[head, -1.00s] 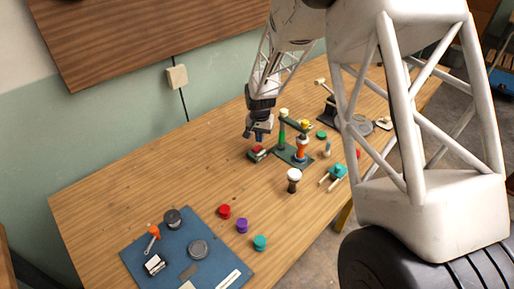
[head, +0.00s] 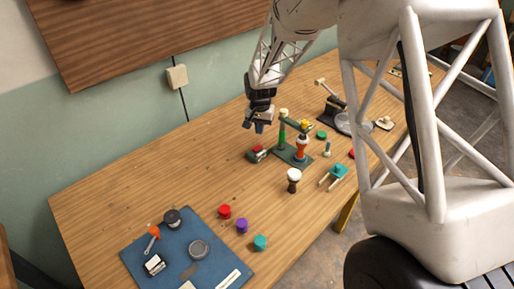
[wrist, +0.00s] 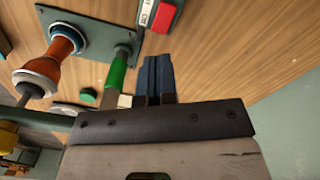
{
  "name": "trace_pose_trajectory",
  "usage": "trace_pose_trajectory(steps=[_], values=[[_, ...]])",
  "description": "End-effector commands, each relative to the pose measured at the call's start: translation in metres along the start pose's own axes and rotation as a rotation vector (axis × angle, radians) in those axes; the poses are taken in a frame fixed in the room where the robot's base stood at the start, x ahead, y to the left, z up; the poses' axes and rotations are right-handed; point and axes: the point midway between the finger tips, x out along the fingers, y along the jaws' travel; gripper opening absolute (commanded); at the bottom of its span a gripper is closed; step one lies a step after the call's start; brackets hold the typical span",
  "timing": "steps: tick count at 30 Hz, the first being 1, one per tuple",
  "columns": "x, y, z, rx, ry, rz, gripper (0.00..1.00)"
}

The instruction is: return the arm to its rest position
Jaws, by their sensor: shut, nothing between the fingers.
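My gripper (head: 255,126) hangs above the back part of the wooden table, near the wall, to the left of a green stand (head: 282,136). In the wrist view its two dark blue fingers (wrist: 158,78) are together with nothing between them. An orange and white goblet drum (head: 302,148) stands upright on the green stand's base. The drum also shows in the wrist view (wrist: 64,44), apart from the fingers. A dark goblet drum with a white top (head: 294,177) stands on the table in front of the stand.
A blue mat (head: 218,252) with several small items lies at the front left. Red (head: 225,211), purple (head: 242,226) and teal (head: 260,243) pieces sit beside it. The table's left middle is clear.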

Motion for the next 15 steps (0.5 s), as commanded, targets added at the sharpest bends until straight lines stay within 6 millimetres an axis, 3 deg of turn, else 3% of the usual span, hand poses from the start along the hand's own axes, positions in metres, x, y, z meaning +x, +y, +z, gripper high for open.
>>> trace_pose_trajectory(steps=[10, 15], values=[[-0.001, 0.001, 0.000, 0.000, 0.001, 0.000, 0.00], [-0.012, 0.007, 0.005, -0.004, 0.006, -0.003, 0.00]])
